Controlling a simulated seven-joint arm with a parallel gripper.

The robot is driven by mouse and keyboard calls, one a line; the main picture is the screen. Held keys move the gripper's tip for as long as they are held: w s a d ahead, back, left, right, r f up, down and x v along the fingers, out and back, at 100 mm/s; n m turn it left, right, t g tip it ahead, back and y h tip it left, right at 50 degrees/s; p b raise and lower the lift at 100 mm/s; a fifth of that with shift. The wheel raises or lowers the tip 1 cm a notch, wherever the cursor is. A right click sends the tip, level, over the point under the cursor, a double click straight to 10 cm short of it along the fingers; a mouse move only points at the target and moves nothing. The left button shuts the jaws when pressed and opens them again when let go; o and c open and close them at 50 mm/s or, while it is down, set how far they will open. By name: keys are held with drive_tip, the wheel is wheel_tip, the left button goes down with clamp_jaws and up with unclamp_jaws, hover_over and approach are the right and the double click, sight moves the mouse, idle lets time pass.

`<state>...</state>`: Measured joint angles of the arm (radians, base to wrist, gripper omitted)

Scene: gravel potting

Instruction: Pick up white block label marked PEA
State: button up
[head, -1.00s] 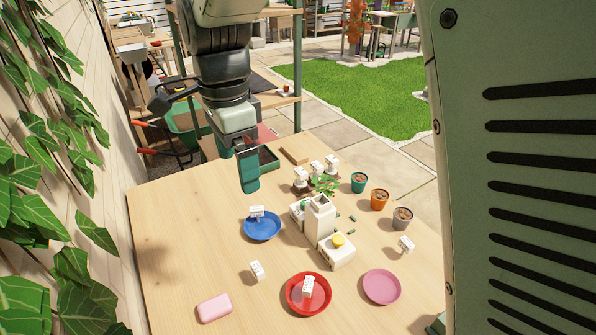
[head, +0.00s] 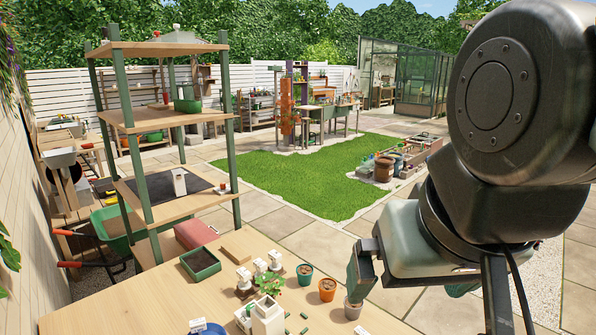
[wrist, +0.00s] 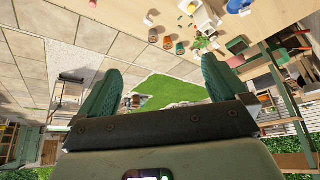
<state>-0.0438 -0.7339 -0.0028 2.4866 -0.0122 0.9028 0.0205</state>
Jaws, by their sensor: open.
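Small white block labels stand at the bottom of the head view: a near one (head: 243,277), a middle one (head: 260,266) and a far one (head: 274,257). Another white block (head: 197,324) is at the blue plate (head: 212,329), cut off by the frame's bottom edge. I cannot read PEA on any of them. My gripper (head: 410,286) hangs at the right of the head view, right of the pots and apart from the blocks. In the wrist view my gripper (wrist: 161,70) shows spread green fingers with nothing between them.
Teal (head: 305,273), orange (head: 327,290) and grey (head: 352,309) pots stand along the table's right side. A leafy plant (head: 269,284) and white bottle (head: 268,319) are close to the blocks. A dark green tray (head: 201,263) and wooden shelf (head: 170,211) lie further left.

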drive_tip(key=shift+s+d, duration=0.1)
drive_tip(key=shift+s, duration=0.05)
drive_tip(key=shift+c, duration=0.2)
drive_tip(key=c, duration=0.9)
